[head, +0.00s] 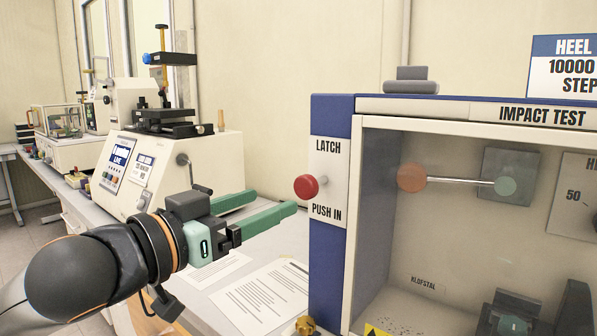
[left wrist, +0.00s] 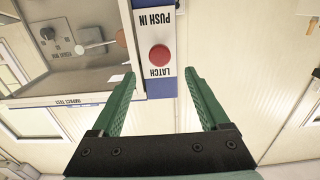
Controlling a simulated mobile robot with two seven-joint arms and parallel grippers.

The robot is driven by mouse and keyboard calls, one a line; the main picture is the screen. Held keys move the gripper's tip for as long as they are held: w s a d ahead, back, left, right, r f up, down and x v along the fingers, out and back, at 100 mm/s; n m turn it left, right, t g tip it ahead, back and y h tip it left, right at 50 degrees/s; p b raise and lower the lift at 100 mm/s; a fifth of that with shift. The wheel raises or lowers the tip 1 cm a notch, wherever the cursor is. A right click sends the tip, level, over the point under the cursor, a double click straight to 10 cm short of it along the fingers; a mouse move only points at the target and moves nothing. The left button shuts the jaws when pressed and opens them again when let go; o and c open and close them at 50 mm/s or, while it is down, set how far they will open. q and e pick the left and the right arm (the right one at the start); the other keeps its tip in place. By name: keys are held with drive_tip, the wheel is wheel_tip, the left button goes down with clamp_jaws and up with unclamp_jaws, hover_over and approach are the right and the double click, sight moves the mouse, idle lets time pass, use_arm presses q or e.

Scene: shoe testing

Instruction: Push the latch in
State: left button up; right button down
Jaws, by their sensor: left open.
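The latch is a red round knob (head: 306,187) on a white panel (head: 328,160) marked "LATCH" and "PUSH IN", on the blue front post of the impact test machine (head: 470,110). The knob sticks out from the panel. My left gripper (head: 277,206) is open and empty, just left of the knob and a little below it in the head view. In the left wrist view, the red knob (left wrist: 159,56) shows beyond and between the two green fingers (left wrist: 160,85), with no contact visible. My right gripper is not in view.
The machine's chamber holds a pendulum rod (head: 460,181) with an orange end and a green end. Papers (head: 262,293) lie on the bench below my left gripper. A brass knob (head: 305,325) is at the lower edge. Another tester (head: 165,165) stands behind my arm.

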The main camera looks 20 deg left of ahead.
sight(303, 189)
use_arm(q)
drive_tip(key=x, duration=0.8)
drive_tip(key=shift+w+d+f+p, duration=0.1)
drive_tip(key=shift+w+d+p, duration=0.05)
drive_tip(key=shift+w+p, duration=0.2)
drive_tip(key=shift+s, duration=0.1)
clamp_jaws()
idle(0.8)
